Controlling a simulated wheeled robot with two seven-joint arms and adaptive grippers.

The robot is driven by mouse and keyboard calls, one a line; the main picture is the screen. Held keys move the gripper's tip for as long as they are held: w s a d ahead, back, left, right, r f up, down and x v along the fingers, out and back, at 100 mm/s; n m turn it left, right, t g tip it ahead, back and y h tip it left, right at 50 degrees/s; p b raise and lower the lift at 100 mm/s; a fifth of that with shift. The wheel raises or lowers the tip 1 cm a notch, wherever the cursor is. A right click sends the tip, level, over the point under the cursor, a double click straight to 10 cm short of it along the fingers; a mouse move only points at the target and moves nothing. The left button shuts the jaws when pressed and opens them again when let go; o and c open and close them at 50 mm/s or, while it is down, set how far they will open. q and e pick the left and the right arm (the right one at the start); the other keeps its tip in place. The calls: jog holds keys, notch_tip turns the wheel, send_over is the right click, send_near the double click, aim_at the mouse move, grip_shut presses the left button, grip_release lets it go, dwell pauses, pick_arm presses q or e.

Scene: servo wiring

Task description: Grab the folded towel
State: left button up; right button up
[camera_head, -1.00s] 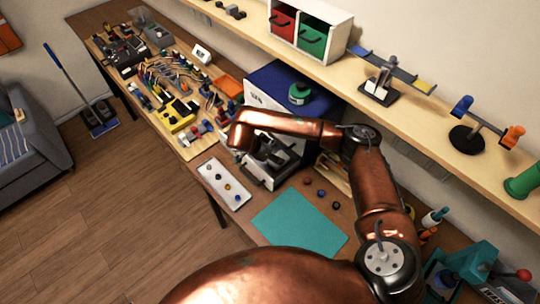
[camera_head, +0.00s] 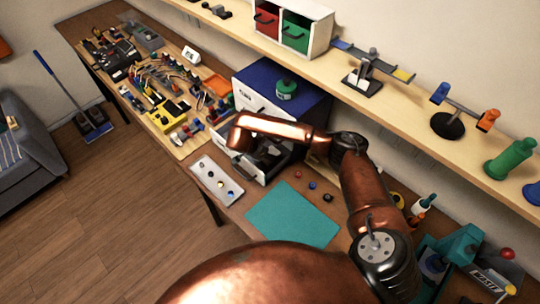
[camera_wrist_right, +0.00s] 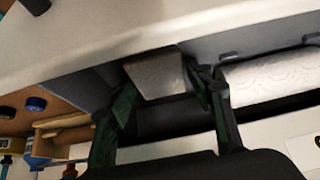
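A pale, towel-like block (camera_wrist_right: 156,74) lies inside a grey open drawer in the right wrist view. A second white, textured piece (camera_wrist_right: 270,76) lies to its right. I cannot tell for sure which is the folded towel. My right gripper (camera_wrist_right: 165,98) has its two dark green fingers spread, one on each side of the pale block, with no clear grip on it. In the head view, my right gripper (camera_head: 264,150) is down at the open drawer (camera_head: 262,174) of the blue-topped box (camera_head: 315,98), and its fingers are mostly hidden. My left gripper is not in view.
A white tray (camera_head: 208,172) with small round parts and a teal mat (camera_head: 292,214) lie in front of the drawer. A green bottle (camera_head: 287,89) stands on the box. A shelf (camera_head: 410,98) runs above the bench. Wiring boards (camera_head: 165,85) fill the left end.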

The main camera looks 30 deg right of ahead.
jog(key=c, duration=0.6)
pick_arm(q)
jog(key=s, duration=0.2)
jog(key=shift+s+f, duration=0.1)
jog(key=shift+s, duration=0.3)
pick_arm(e)
jog(key=shift+o, duration=0.2)
